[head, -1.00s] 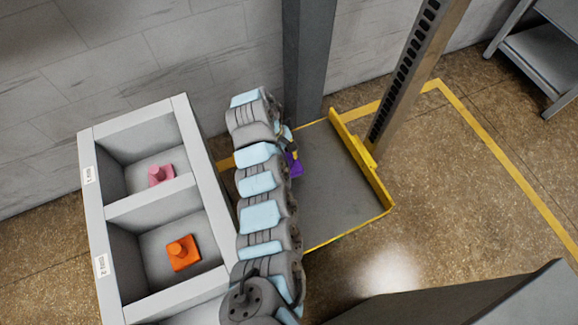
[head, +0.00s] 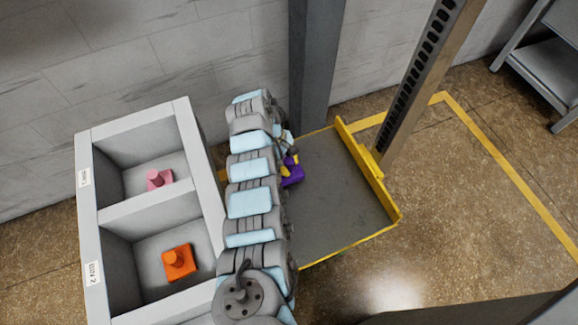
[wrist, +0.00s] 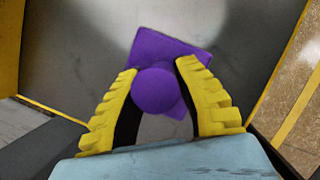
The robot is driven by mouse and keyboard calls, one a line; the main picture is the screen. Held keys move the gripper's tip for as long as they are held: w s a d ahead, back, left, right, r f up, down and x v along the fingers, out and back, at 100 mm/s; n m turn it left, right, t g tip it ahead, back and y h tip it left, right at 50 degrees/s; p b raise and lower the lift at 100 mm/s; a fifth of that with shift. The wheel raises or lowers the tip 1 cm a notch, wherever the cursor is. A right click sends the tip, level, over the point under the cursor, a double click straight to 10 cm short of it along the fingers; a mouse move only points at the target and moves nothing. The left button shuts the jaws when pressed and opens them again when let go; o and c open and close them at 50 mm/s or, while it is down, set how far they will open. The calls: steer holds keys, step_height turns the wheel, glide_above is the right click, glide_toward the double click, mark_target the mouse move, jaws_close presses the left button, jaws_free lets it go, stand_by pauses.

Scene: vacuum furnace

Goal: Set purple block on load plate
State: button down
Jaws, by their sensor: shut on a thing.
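The purple block (head: 292,174) has a square base and a round knob, seen in the wrist view (wrist: 180,50). My gripper (wrist: 156,82) has yellow fingers, shut on the block's knob. In the head view my gripper (head: 290,160) is partly hidden by my arm, at the left side of the load plate. The load plate (head: 345,190) is a grey platform with yellow edges, and it fills much of the wrist view behind the block (wrist: 90,50). I cannot tell whether the block touches the plate.
A grey bin with compartments (head: 205,165) stands left of my arm. It holds a pink block (head: 158,180) and an orange block (head: 178,260). A dark column (head: 313,70) and a slotted upright (head: 420,80) rise behind the plate. The plate's middle is bare.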

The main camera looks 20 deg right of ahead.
steer(key=shift+w+f+b, duration=0.15)
steer(key=shift+f+b, duration=0.45)
steer(key=shift+f, duration=0.1)
steer(key=shift+w+f+b, duration=0.15)
steer(key=shift+f+b, duration=0.4)
steer(key=shift+f, duration=0.1)
steer(key=shift+s+f, duration=0.2)
steer(key=shift+f, duration=0.25)
steer(key=shift+w+r, duration=0.1)
steer(key=c, duration=0.9)
jaws_free()
steer(key=shift+w, duration=0.1)
